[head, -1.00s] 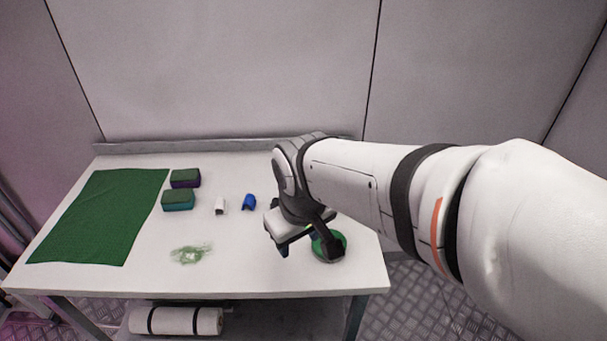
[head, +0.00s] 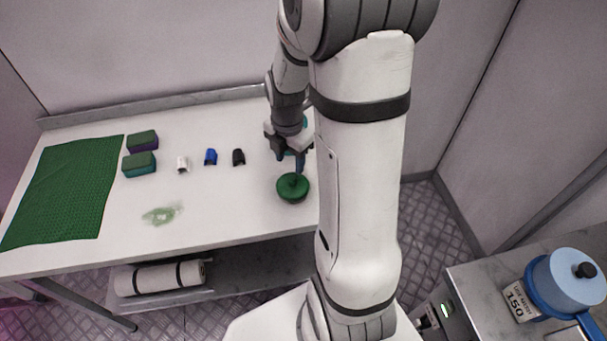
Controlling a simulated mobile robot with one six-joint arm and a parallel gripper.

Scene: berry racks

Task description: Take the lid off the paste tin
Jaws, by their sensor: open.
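A round dark green tin (head: 293,190) with a knob on top stands on the white table near its front right. It looks like the paste tin with its lid on; the seam between lid and body is too small to tell. My gripper (head: 290,162) points down just behind and above the knob. Its jaws are open, and I see nothing held between them. Whether a fingertip touches the knob is unclear. A teal thing behind the gripper is partly hidden.
A green mat (head: 62,190), two sponges (head: 139,164) (head: 143,141), and white (head: 183,164), blue (head: 211,157) and black (head: 238,157) small pieces lie on the table. A greenish smear (head: 160,215) is at the front. A blue pot (head: 570,280) stands on the right counter.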

